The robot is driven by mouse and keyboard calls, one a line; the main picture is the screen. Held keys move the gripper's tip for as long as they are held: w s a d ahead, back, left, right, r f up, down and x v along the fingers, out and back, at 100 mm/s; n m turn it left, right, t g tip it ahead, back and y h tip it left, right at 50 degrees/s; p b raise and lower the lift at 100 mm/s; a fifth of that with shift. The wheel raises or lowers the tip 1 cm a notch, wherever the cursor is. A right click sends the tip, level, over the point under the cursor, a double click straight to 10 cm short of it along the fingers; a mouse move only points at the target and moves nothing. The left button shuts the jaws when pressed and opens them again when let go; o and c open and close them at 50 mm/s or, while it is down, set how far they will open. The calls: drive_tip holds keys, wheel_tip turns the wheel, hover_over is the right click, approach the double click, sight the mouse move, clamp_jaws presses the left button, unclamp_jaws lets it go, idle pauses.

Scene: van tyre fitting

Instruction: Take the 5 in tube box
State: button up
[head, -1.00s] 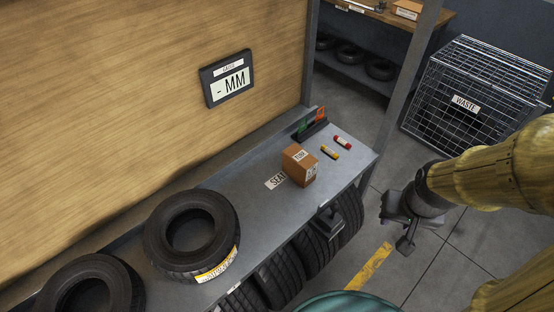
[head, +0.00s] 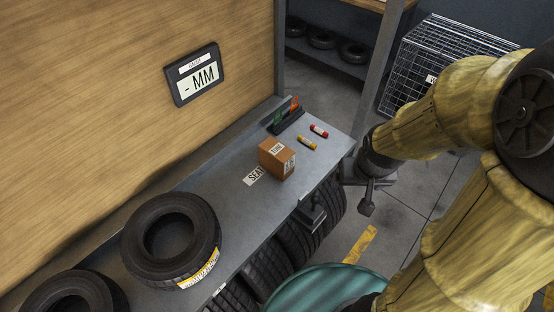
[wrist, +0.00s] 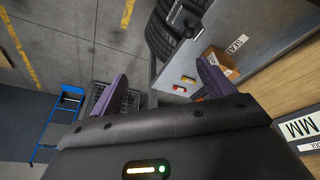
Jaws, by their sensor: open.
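A small brown cardboard tube box (head: 276,158) with white labels stands on the grey bench beside a SEAT label. One label seems to read TUBE; the other is too small to read surely. In the wrist view the box (wrist: 218,62) shows partly behind the right finger. My gripper (head: 366,196) is to the right of the bench, past its edge and apart from the box. In the wrist view its two purple fingers (wrist: 160,84) are spread wide with nothing between them.
Red (head: 319,131) and yellow (head: 307,143) tubes lie near a small dark holder (head: 286,118) at the bench's far end. A tyre (head: 171,240) lies on the bench. More tyres hang below its front edge. A wire cage (head: 440,50) stands behind my arm.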

drive_tip(key=w+d+f+n+t+b, duration=0.1)
drive_tip(key=w+d+f+n+t, duration=0.2)
drive_tip(key=w, duration=0.6)
drive_tip(key=n+t+y+b, duration=0.2)
drive_tip(key=n+y+b, duration=0.2)
drive_tip(key=n+y, duration=0.5)
approach(286, 156)
drive_tip(key=d, duration=0.1)
drive_tip(key=s+d+m+y, duration=0.1)
drive_tip(key=d+m+y, duration=0.1)
drive_tip(key=shift+s+d+r, duration=0.1)
drive_tip(key=shift+s+d, duration=0.15)
drive_tip(key=shift+s, duration=0.1)
drive_tip(key=p+x, duration=0.3)
drive_tip(key=x, duration=0.9)
drive_tip(key=shift+w, duration=0.15)
